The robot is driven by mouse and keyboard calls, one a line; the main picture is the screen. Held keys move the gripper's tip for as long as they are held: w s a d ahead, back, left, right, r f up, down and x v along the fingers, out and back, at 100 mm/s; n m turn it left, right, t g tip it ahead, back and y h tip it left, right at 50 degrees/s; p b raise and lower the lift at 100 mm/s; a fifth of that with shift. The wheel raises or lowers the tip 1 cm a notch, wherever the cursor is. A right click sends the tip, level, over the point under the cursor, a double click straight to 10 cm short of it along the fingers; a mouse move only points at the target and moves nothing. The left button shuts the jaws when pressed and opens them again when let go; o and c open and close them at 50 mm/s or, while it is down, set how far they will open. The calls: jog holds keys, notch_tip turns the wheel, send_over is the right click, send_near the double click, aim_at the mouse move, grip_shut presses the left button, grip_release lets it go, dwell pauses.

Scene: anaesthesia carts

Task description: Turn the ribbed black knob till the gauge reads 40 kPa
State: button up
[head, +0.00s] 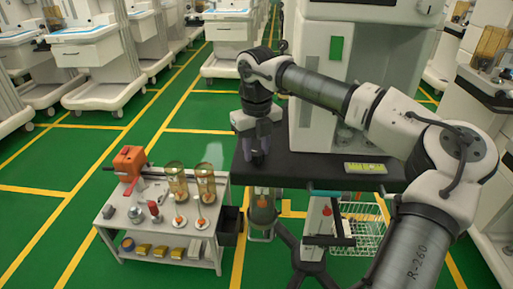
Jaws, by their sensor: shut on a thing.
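My gripper (257,152) points down at the left end of a black worktop (310,168) on the cart in front of me. Its fingers are shut on a small dark thing at their tips, which I take to be the ribbed black knob. The fingers hide most of it, and its ribs are too small to make out. I cannot make out a gauge dial or any reading in this view. A clear jar (262,212) hangs below the worktop, under the gripper.
A low grey trolley (160,190) at left holds an orange device (130,163), two amber-clear canisters and small parts. A dark bin (230,225) stands beside it. A wire basket (360,228) hangs below the worktop at right. A yellow-green label (365,168) lies on the worktop.

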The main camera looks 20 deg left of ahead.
aim_at(256, 152)
dwell(0.3)
jog(key=o, duration=1)
jog(key=shift+c, duration=0.2)
notch_tip(256, 152, up, 14)
jog(key=shift+f, duration=0.1)
